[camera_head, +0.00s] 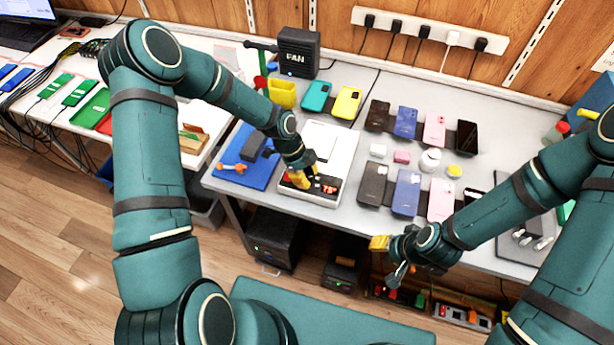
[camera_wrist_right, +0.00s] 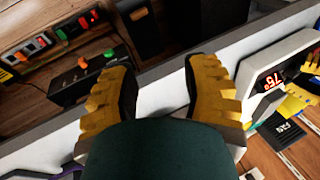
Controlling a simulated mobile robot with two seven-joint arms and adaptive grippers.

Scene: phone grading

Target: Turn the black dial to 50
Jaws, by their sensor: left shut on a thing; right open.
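A white device (camera_head: 343,146) stands on the grey table, with a dark front panel and a red lit display (camera_head: 329,189). My left gripper (camera_head: 301,182) is at the left part of that panel, shut on the black dial, which its yellow fingers hide. In the right wrist view the red display (camera_wrist_right: 270,81) shows at a slant, and I cannot read its digits with certainty. The yellow fingers of my left gripper (camera_wrist_right: 297,98) show beside it. My right gripper (camera_head: 382,245) is open and empty near the table's front edge; its spread fingers also show in the right wrist view (camera_wrist_right: 160,88).
Several phones (camera_head: 407,193) lie in rows right of the device, with small boxes and jars between them. A blue mat (camera_head: 234,177) lies to the left.

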